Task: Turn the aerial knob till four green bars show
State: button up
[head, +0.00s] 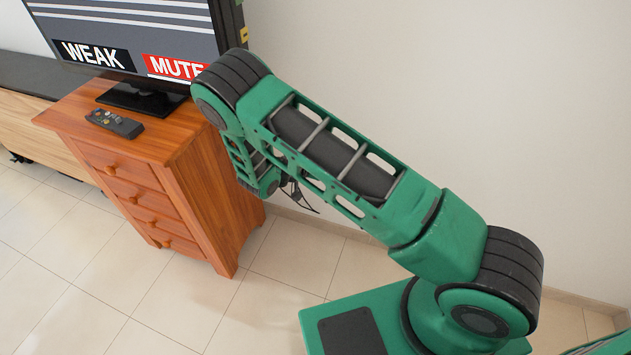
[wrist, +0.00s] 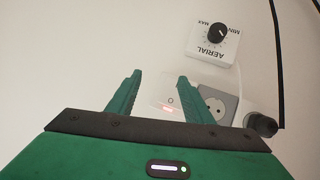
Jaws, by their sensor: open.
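The aerial knob (wrist: 216,32) is a black dial on a white wall box (wrist: 206,52) lettered AERIAL, MIN and MAX, upside down in the wrist view. My gripper (wrist: 155,82) is open and empty, its two green fingers pointing at the wall below and left of the box, apart from the knob. In the head view my gripper is hidden behind the dresser and my arm. The television (head: 140,40) shows WEAK on black and MUTE on red. No green bars show on the visible part of its screen; its top is cut off.
A white switch plate (wrist: 170,103) with a small red light and a grey socket (wrist: 213,106) lie near my fingers. A black plug (wrist: 262,124) and cable are at right. The wooden dresser (head: 205,190) holds a remote (head: 114,123). Tiled floor is clear in front.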

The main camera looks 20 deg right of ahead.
jog(key=a+f+n+t+y, duration=0.15)
jog(key=a+f+t, duration=0.25)
jog(key=a+f, duration=0.55)
jog(key=s+f+x, duration=0.1)
jog(key=x, duration=1)
jog(key=shift+w+d+f+n, duration=0.2)
jog(key=shift+w+d+n, duration=0.05)
jog(key=shift+d+n, duration=0.25)
jog(key=c, duration=1.1)
